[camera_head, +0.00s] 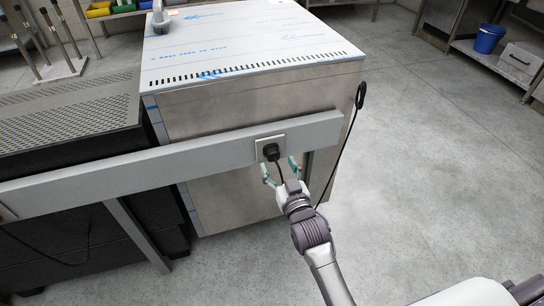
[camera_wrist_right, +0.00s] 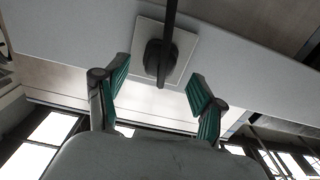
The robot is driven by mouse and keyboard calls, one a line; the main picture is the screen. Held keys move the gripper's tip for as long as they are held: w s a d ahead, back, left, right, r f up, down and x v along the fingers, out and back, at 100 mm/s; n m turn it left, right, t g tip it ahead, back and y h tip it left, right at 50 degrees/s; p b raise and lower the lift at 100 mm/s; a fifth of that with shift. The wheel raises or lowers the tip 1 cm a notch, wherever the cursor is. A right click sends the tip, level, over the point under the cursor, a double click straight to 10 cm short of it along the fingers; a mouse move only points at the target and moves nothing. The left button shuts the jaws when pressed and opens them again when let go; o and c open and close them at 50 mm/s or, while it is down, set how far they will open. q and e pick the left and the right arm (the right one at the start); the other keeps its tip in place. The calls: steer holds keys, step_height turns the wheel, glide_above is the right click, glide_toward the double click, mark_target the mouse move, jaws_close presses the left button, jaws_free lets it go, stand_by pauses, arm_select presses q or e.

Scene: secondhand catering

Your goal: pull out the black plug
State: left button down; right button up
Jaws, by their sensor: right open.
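The black plug (camera_head: 271,152) sits in a pale square wall socket (camera_head: 260,146) on a grey horizontal rail. Its black cable hangs down from it toward my right gripper. In the right wrist view the plug (camera_wrist_right: 158,60) is ahead of the fingers, against the socket plate (camera_wrist_right: 180,72), with the cable crossing upward in the picture. My right gripper (camera_head: 280,174) is open just below and in front of the plug. Its two green-padded fingers (camera_wrist_right: 158,80) are spread to either side of the plug, with gaps on both sides. My left gripper is not in view.
The grey rail (camera_head: 190,164) runs across a steel cabinet (camera_head: 250,105). A black cable loop (camera_head: 360,95) hangs at the cabinet's right edge. Perforated dark equipment (camera_head: 70,115) stands left. A blue bucket (camera_head: 489,39) is on a far shelf. The floor at right is clear.

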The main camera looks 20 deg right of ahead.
mark_target(274, 158)
steer(key=shift+w, duration=2.1)
steer(key=shift+p, duration=0.6)
jaws_close()
steer(key=shift+s, duration=0.15)
